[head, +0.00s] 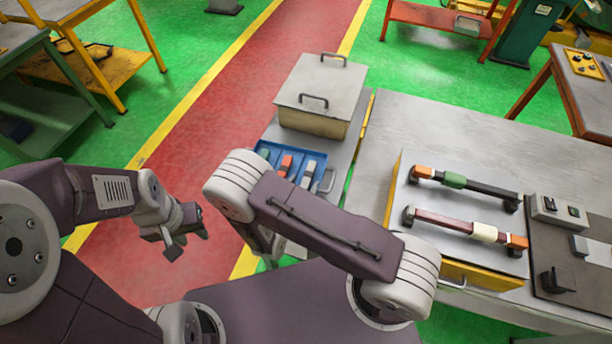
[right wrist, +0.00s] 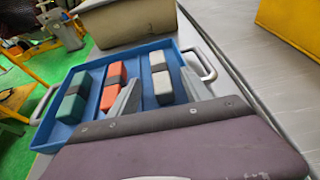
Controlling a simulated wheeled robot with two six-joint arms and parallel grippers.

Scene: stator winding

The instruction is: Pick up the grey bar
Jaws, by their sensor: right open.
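The grey bar (right wrist: 160,78), light grey with a darker middle band, lies in the blue tray (right wrist: 75,83). It also shows in the head view (head: 309,170). An orange bar (right wrist: 113,86) and a green bar (right wrist: 76,97) lie left of it in the tray. My right gripper (right wrist: 162,90) is open over the tray, and the grey bar shows between its two fingers. I cannot tell whether either finger touches it. In the head view my forearm largely hides this gripper. My left gripper (head: 184,238) is open and empty over the red floor lane.
A lidded beige box (head: 320,92) stands just behind the tray. A bench (head: 480,130) to the right carries a plate (head: 455,205) with two mounted multi-coloured bars, and a dark board with small blocks (head: 560,250).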

